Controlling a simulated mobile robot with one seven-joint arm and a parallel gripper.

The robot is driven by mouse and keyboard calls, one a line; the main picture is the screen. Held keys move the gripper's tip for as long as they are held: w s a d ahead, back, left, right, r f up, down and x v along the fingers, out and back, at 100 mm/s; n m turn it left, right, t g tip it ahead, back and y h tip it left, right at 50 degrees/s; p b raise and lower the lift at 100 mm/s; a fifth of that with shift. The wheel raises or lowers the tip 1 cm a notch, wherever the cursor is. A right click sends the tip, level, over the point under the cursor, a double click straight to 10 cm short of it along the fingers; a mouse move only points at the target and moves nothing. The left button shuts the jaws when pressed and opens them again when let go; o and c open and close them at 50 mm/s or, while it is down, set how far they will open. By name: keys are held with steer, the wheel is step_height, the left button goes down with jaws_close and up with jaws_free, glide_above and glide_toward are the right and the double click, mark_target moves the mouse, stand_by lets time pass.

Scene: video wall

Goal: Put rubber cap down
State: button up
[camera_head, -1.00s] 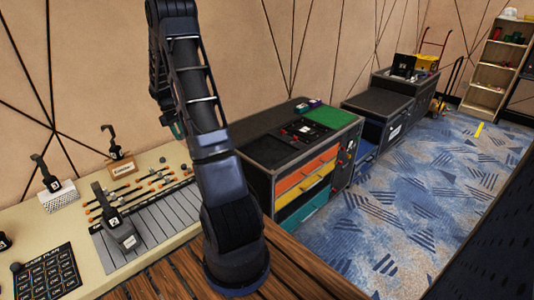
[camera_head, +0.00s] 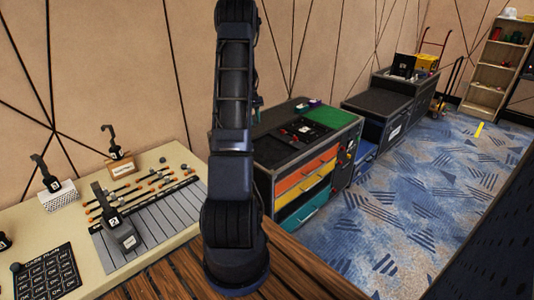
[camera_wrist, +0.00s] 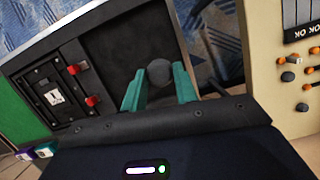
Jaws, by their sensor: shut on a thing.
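The rubber cap (camera_wrist: 159,73) appears as a dark grey round thing in the wrist view. It sits between the teal fingertips of my gripper (camera_wrist: 160,85), which is shut on it. Below and beyond the cap is the bare black top of the drawer cabinet (camera_wrist: 116,47). I cannot tell the height of the cap above it. In the head view the cabinet (camera_head: 262,158) stands right of my arm, with orange, yellow and teal drawers. My gripper and the cap are mostly hidden behind my arm there.
A panel with red knobs (camera_wrist: 60,92) and a green mat (camera_head: 328,118) lie on the cabinet. A beige console (camera_head: 70,225) with sliders and several numbered black holders stands at left. A lower black cabinet (camera_head: 385,104) stands farther right. Blue carpet (camera_head: 400,210) is open at right.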

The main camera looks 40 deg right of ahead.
steer(key=s+d, duration=0.2)
glide_toward(262, 157)
steer(key=x, duration=0.6)
steer(key=shift+s+a+f, duration=0.1)
steer(key=shift+s, duration=0.05)
steer(key=shift+f, duration=0.1)
steer(key=o, duration=0.9)
steer(key=shift+o, duration=0.2)
